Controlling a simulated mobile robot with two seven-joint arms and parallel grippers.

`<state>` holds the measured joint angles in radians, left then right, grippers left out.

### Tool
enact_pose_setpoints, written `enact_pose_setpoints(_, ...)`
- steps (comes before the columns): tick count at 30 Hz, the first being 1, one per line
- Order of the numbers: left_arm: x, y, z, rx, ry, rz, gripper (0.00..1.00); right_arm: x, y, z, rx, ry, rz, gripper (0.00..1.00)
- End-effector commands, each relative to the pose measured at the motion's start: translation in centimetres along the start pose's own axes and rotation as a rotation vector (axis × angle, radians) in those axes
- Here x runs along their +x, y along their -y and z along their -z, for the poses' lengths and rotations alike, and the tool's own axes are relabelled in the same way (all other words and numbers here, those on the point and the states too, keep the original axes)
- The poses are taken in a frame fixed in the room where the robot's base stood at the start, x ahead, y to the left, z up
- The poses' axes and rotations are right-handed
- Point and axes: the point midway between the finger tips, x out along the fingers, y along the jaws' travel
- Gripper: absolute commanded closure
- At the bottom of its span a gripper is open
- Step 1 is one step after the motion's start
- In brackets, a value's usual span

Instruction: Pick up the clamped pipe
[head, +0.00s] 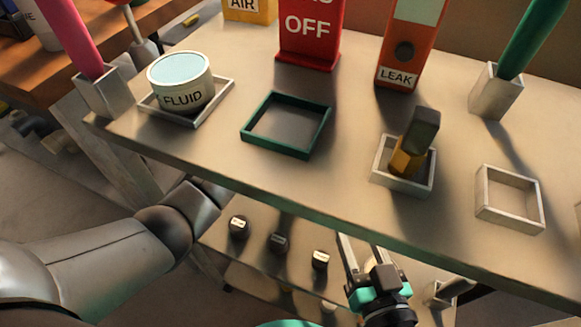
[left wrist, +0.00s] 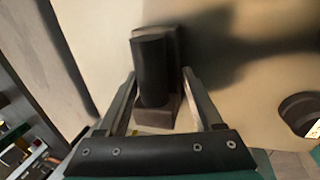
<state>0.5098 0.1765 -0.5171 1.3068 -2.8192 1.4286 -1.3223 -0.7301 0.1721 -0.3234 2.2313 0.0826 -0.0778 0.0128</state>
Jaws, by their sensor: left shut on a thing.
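The clamped pipe (left wrist: 152,70) is a dark cylinder set in a grey-brown block in the left wrist view. My left gripper (left wrist: 158,85) is shut on it, with a finger on each side. In the head view my left arm passes behind the upper table's edge, so its gripper and the held pipe are hidden. My right gripper (head: 365,248) is over the lower shelf with its fingers apart and nothing visible between them.
Several dark knobs (head: 278,242) stand on the lower shelf (head: 225,255). The upper table (head: 330,215) overhangs it and carries a FLUID tin (head: 180,85), a green frame (head: 240,135), a white frame (head: 510,222) and signs. A dark pipe (head: 458,287) lies at the lower right.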

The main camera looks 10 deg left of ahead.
Motion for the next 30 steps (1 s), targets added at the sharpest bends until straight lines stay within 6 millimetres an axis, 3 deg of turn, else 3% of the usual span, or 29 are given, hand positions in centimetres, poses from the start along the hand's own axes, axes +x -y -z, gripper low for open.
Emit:
enact_pose_setpoints(1,0.02,0.06,0.03,0.000,-0.001,0.002,0.61,0.00,-0.01,-0.01,0.000,0.000,0.000,0.50)
enact_pose_setpoints(12,0.04,0.08,0.05,0.000,-0.001,0.003,1.00,0.00,-0.02,-0.01,0.000,0.001,-0.001,0.50)
enact_pose_setpoints(30,-0.17,-0.19,0.09,0.000,-0.001,-0.004,1.00,0.07,0.02,0.14,-0.003,0.002,0.001,0.50)
